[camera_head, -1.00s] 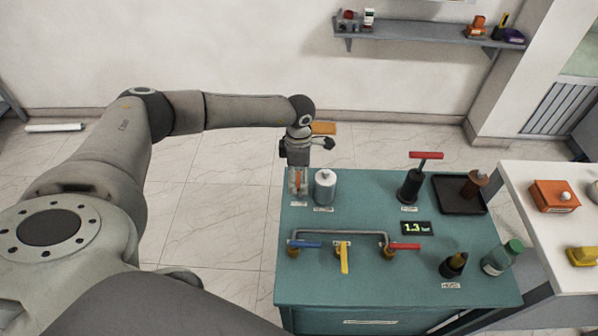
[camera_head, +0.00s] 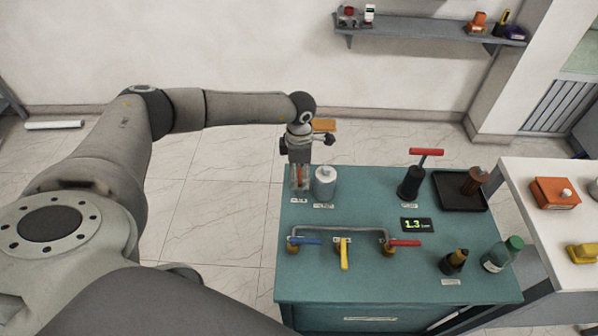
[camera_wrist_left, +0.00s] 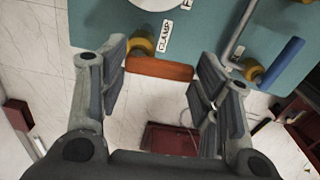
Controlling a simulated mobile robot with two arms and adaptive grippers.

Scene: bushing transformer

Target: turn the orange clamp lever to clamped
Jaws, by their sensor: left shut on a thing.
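The orange clamp lever (camera_wrist_left: 160,68) lies crosswise between my left gripper's fingers (camera_wrist_left: 162,82) in the left wrist view, beside a yellow fitting (camera_wrist_left: 142,45) and the CLAMP label (camera_wrist_left: 164,36). In the head view my left gripper (camera_head: 299,178) points down at the far left corner of the teal cabinet (camera_head: 345,292), left of a grey-white cylinder (camera_head: 325,184). It is shut on the lever, which is mostly hidden by the fingers there. My right gripper is in neither view.
A grey pipe (camera_head: 340,230) carries a blue lever (camera_head: 305,241) and a red lever (camera_head: 404,243), with a yellow lever (camera_head: 344,255) between. A red-handled pump (camera_head: 411,182), a black tray (camera_head: 447,200) and bottles (camera_head: 503,254) stand to the right.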

